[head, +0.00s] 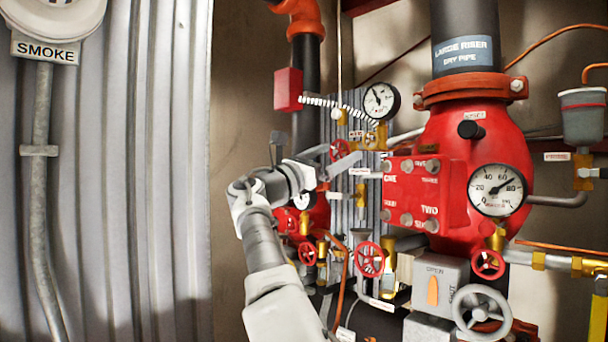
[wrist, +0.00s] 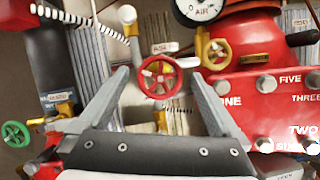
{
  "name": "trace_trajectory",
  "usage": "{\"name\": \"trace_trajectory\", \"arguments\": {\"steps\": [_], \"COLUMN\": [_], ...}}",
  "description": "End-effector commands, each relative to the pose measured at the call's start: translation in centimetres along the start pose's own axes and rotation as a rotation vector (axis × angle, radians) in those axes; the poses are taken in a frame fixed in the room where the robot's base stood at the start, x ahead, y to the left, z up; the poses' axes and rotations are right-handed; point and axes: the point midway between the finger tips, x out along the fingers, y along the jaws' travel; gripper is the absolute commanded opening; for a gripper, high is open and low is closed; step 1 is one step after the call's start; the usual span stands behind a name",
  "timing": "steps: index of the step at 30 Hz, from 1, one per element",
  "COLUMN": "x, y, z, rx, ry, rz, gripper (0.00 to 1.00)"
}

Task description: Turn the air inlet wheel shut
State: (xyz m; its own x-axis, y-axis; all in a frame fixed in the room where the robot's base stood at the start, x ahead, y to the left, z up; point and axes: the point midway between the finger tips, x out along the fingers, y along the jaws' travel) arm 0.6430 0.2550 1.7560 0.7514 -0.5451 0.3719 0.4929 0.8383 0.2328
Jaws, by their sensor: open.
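My gripper (wrist: 159,74) is open, one finger on each side of the wheel in the picture. No contact shows, and the remaining gap in depth is unclear. In the head view a red wheel (head: 338,149) shows just above my gripper (head: 342,166), which partly covers it.
A red panel (wrist: 270,100) with bolts and numbers lies close right of my gripper. A green wheel (wrist: 15,133) is at left. Lower red wheels (head: 369,259) and pipes crowd below.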

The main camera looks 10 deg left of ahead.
Motion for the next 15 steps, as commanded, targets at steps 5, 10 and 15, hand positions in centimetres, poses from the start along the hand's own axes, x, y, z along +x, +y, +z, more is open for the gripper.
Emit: {"name": "trace_trajectory", "arguments": {"steps": [5,10,15], "x": [-3.5,-7.5,-11.5], "y": [0.0,-0.1,-0.1], "z": [-0.6,-0.6,-0.5], "rx": [0.001,0.002,0.001], "ry": [0.001,0.001,0.001], "rz": [0.004,0.004,0.004], "gripper": [0.99,0.99,0.99]}}
